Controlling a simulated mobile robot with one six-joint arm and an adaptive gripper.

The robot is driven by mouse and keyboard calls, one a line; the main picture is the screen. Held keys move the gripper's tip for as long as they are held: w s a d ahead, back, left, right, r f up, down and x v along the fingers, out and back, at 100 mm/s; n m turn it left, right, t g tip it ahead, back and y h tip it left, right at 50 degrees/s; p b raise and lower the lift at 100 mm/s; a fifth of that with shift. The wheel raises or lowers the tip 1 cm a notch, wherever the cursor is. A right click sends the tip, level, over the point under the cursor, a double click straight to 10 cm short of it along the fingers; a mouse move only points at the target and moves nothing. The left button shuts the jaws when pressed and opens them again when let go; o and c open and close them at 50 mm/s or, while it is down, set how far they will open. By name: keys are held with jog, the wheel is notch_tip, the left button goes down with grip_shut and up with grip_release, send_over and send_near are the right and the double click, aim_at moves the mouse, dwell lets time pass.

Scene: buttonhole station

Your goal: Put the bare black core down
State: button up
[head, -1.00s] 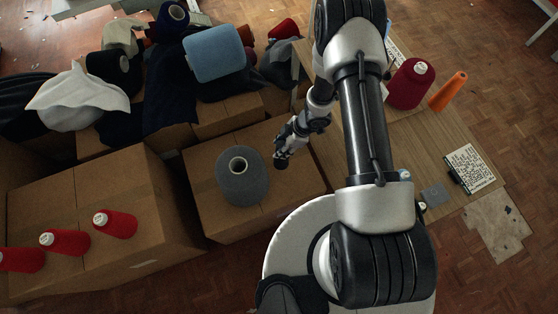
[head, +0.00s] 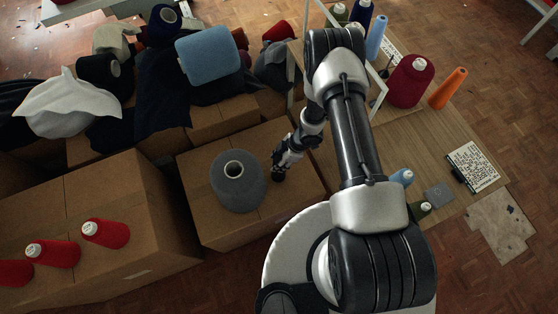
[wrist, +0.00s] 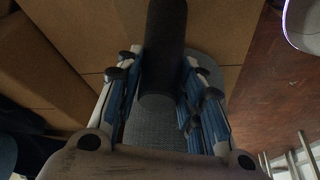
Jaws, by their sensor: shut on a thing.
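My gripper (head: 281,166) is just right of the big grey yarn cone (head: 238,188), over the right part of a closed cardboard box (head: 222,235). In the wrist view, my gripper (wrist: 160,62) is shut on the bare black core (wrist: 165,40), a plain dark cylinder between its fingers. The grey yarn cone (wrist: 152,128) shows beyond the fingers in that view. In the head view the core is only a small dark shape at the gripper's tip. I cannot tell whether it touches the box.
Red cones (head: 106,233) stand on another box at left. A pile of dark cloth, a white cloth (head: 70,105) and a blue cone (head: 208,54) lie behind. The wooden table (head: 430,150) at right holds a crimson cone (head: 410,82), an orange cone (head: 447,88) and a printed sheet (head: 473,167).

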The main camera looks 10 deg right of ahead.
jog(key=shift+f, duration=0.2)
jog(key=o, duration=0.9)
jog(key=shift+r, duration=0.15)
